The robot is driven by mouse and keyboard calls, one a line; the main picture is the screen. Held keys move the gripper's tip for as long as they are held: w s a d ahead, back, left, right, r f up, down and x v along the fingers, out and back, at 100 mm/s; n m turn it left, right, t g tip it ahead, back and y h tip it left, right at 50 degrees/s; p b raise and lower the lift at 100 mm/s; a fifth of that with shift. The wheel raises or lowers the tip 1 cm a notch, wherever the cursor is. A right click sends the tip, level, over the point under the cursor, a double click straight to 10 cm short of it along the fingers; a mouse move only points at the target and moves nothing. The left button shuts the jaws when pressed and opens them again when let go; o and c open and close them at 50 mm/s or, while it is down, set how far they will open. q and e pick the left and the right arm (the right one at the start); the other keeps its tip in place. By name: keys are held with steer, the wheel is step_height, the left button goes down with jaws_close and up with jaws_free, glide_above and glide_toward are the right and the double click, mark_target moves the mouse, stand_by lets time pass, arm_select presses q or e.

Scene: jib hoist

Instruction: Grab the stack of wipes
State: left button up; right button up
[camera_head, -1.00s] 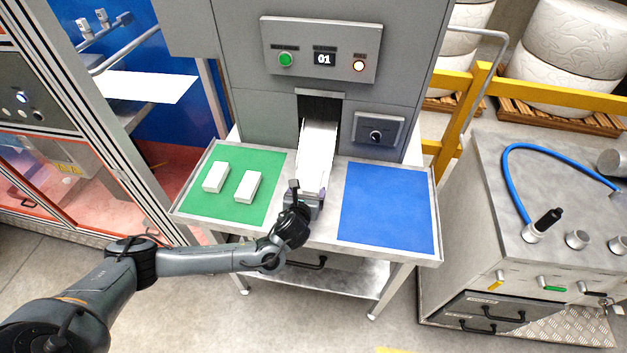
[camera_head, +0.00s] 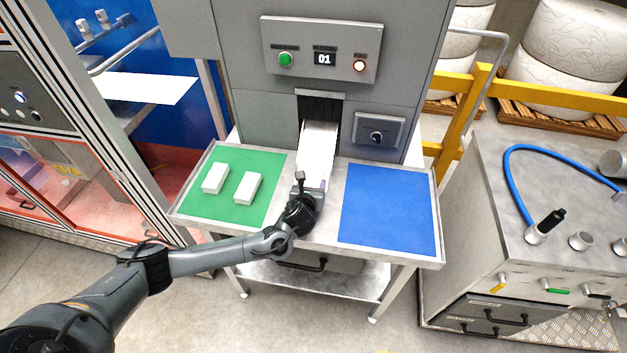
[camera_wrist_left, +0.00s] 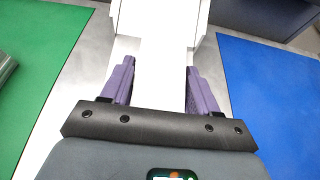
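A white stack of wipes (camera_head: 317,145) lies in the chute that comes out of the grey machine, between the green and blue mats. It also shows in the left wrist view (camera_wrist_left: 161,70), running between the two purple fingers. My left gripper (camera_head: 310,184) is at the near end of the chute. In the left wrist view my left gripper (camera_wrist_left: 160,78) is open, with one finger on each side of the white stack. Whether the fingers touch its sides is hard to tell. My right gripper is in neither view.
Two white blocks (camera_head: 215,178) (camera_head: 248,187) lie on the green mat (camera_head: 262,170) left of the chute. The blue mat (camera_head: 389,208) on the right is bare. The grey machine (camera_head: 270,120) stands directly behind the table.

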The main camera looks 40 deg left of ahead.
arm_select(q)
steer(key=c, duration=0.4)
steer(key=shift+c, duration=0.3)
steer(key=shift+r, duration=0.15)
